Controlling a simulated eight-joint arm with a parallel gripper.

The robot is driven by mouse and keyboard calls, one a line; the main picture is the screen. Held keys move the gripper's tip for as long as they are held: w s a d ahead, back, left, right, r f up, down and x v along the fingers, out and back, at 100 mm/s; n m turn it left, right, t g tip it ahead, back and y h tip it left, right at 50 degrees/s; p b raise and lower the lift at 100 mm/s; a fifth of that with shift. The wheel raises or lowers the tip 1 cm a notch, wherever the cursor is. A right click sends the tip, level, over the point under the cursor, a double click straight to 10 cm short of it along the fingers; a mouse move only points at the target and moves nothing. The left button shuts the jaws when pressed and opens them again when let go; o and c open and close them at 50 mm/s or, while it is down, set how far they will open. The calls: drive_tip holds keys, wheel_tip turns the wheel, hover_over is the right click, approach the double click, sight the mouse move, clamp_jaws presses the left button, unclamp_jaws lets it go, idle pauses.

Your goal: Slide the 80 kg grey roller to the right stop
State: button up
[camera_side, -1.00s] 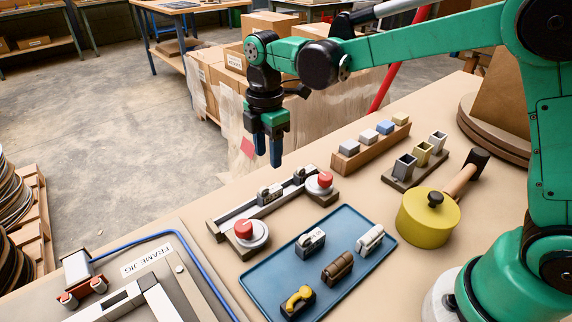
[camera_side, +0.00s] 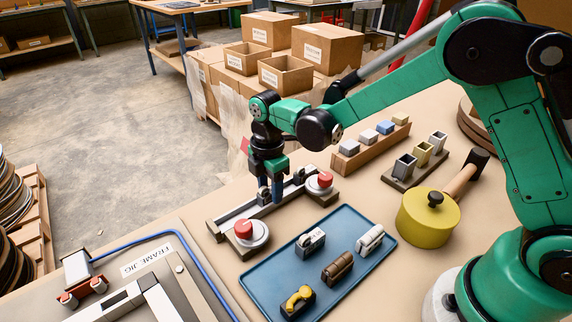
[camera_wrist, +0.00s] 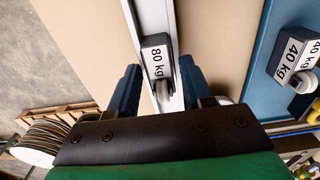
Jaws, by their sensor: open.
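The grey roller marked 80 kg (camera_wrist: 157,62) sits on the light rail (camera_wrist: 155,18) in the wrist view. In the side view the roller (camera_side: 264,194) is partly behind my gripper, around the middle of the rail (camera_side: 238,211). My gripper (camera_side: 272,196) is pointed down over the rail, open. In the wrist view my gripper's two blue fingers (camera_wrist: 160,85) stand on either side of the roller's near part, with gaps visible. The right stop, a block with a red knob (camera_side: 319,181), is at the rail's far right end. The left stop has a red knob (camera_side: 243,229).
A blue tray (camera_side: 262,273) with several weights, some marked 40 kg (camera_wrist: 291,54), lies in front of the rail. A yellow pot (camera_side: 427,220), a cup rack (camera_side: 400,182) and a block rack (camera_side: 357,160) stand to the right. A frame jig (camera_side: 150,270) is at the left.

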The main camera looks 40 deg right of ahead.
sight(249, 214)
clamp_jaws()
drive_tip(key=shift+a, duration=0.15)
drive_tip(key=shift+a, duration=1.05)
drive_tip(key=shift+a, duration=0.15)
drive_tip(key=shift+a, duration=1.05)
drive_tip(key=shift+a, duration=0.15)
drive_tip(key=shift+a, duration=1.05)
drive_tip(key=shift+a, duration=0.15)
